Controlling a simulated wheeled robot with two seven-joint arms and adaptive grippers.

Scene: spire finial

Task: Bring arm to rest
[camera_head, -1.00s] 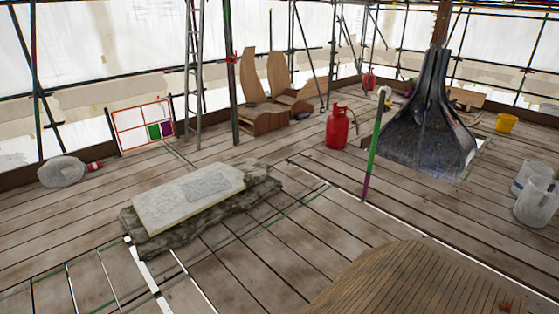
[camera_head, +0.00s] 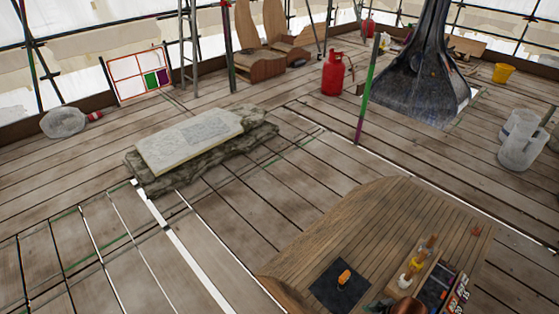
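Neither of my arms nor either gripper shows in the head view. A wooden slatted table (camera_head: 340,235) with a rounded far edge stands at the bottom right. On it lies a dark square mat (camera_head: 339,287) with a small orange object (camera_head: 344,277) on it. To the right of the mat is a wooden holder (camera_head: 418,264) with several upright handled items. A dark tray (camera_head: 444,288) with small items sits at its right. A brownish rounded object (camera_head: 408,306) is cut off by the bottom edge.
A stone slab (camera_head: 190,142) on a rough base lies on the plank floor. A red gas cylinder (camera_head: 333,73), a dark flared spire (camera_head: 425,80), a yellow bucket (camera_head: 503,74) and clear containers (camera_head: 522,145) stand farther back. The planks left of the table are clear.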

